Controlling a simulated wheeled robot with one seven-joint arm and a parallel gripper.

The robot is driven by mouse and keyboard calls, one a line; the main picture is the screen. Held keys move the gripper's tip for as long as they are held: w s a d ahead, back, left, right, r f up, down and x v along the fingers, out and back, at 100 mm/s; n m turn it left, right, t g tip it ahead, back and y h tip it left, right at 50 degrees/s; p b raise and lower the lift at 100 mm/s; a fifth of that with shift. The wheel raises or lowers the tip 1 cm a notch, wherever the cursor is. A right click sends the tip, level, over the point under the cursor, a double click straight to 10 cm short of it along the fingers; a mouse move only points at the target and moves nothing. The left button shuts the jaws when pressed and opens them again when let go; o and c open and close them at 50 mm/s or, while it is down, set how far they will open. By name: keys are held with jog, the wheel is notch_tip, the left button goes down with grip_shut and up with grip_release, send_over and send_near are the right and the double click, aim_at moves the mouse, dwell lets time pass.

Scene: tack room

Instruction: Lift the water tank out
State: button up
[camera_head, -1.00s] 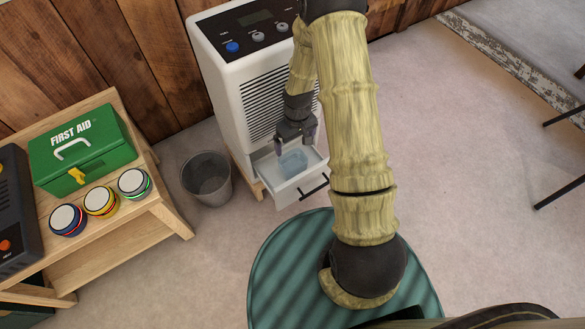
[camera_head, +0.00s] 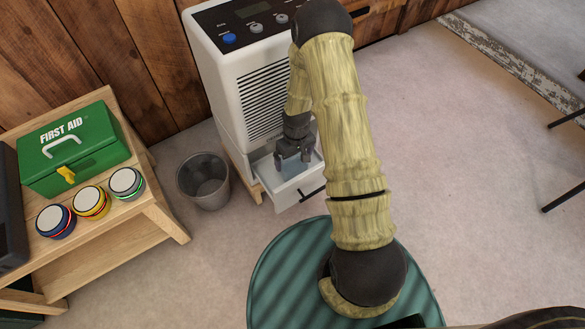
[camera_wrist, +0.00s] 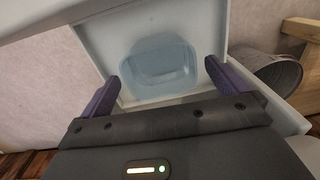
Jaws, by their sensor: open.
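The water tank (camera_wrist: 160,62) is a translucent pale-blue tub lying inside the pulled-out white drawer (camera_head: 289,197) of a white dehumidifier-like machine (camera_head: 245,75). In the head view my gripper (camera_head: 294,158) is over the drawer and hides most of the tank. In the wrist view my gripper (camera_wrist: 162,80) is open, its two purple-grey fingers to the left and right of the tank, with nothing held. A gap shows between each finger and the tank. How far the fingertips are above it I cannot tell.
A grey waste bin (camera_head: 204,182) stands just left of the drawer. A wooden bench (camera_head: 150,215) at the left bears a green first-aid box (camera_head: 75,150) and several round tins. Open carpet (camera_head: 450,130) lies to the right.

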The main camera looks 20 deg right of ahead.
aim_at(294, 164)
notch_tip(294, 164, down, 5)
jog(key=b, duration=0.3)
jog(key=shift+w, duration=0.15)
jog(key=shift+r, duration=0.1)
jog(key=c, duration=1)
